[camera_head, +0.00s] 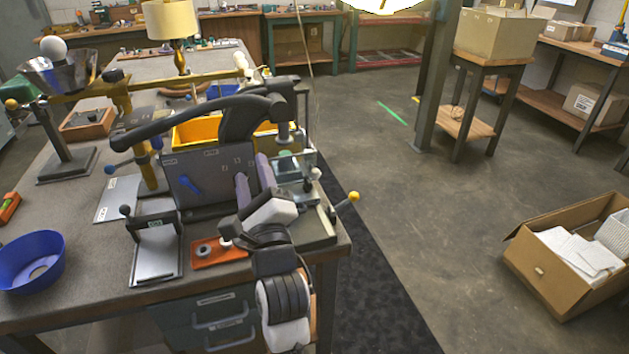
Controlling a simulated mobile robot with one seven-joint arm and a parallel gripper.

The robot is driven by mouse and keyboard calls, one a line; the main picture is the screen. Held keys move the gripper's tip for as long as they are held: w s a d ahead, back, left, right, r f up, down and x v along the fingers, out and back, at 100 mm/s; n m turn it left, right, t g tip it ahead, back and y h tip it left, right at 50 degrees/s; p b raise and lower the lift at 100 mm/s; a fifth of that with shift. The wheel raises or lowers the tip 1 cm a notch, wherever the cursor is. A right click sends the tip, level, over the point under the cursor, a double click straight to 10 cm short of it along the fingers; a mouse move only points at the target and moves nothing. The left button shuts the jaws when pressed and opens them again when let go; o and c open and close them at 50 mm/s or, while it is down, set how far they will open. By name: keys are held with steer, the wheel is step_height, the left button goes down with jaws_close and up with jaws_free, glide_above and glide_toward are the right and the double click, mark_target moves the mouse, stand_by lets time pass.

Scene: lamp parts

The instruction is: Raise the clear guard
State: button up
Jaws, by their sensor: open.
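The clear guard (307,161) appears as a pale see-through panel at the right side of the dark bench machine (205,178), near the bench's right edge. A small green part shows by it, and its lower part is hard to make out. My gripper (254,178) reaches up from the bottom of the view, with two pale purple-grey fingers spread apart. Nothing shows between them. The fingers are in front of the machine's dark panel, left of the guard. I cannot tell their exact distance from either.
A yellow bin (205,129) stands behind the machine. An orange tray (220,251) and a metal plate (157,252) lie in front. A blue bowl (31,262) is at left. A yellow-tipped lever (349,199) juts past the bench's right edge. Open floor lies right, with a cardboard box (545,275).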

mark_target(316, 176)
steer(key=d+f+m+g+h, duration=0.3)
steer(key=d+f+m+h, duration=0.2)
steer(key=d+f+m, duration=0.7)
steer(key=shift+n, duration=0.9)
steer(key=w+p, duration=0.1)
steer(key=w, duration=0.4)
steer(key=w+p, duration=0.1)
steer(key=w, duration=0.3)
steer(key=w+r, duration=0.1)
steer(key=w, duration=0.4)
steer(key=shift+w+a+p, duration=0.25)
steer(key=shift+w+p, duration=0.05)
steer(key=shift+p, duration=0.1)
jaws_close()
